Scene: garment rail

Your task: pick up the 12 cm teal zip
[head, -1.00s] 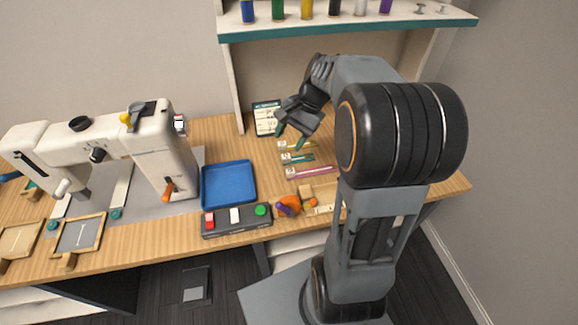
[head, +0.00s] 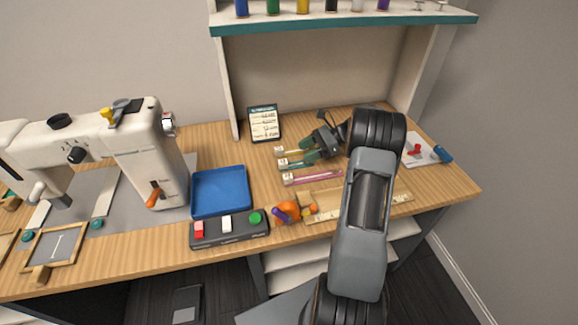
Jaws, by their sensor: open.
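Three zips lie in a row on the wooden table, right of the blue tray. The teal zip (head: 291,163) is the middle one, with a pale tag at its left end; its right part is hidden by my gripper. A yellow zip (head: 287,151) lies behind it and a pink zip (head: 312,178) in front of it. My gripper (head: 308,151) is open, with its fingers pointing left, over or close beside the teal and yellow zips. I cannot tell its height above the table or whether it touches them.
An empty blue tray (head: 221,191) and a button box (head: 229,229) stand to the left. An orange item (head: 287,212) and a ruler (head: 398,201) lie in front. A list card (head: 264,123) stands behind. The sewing machine (head: 150,150) is further left.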

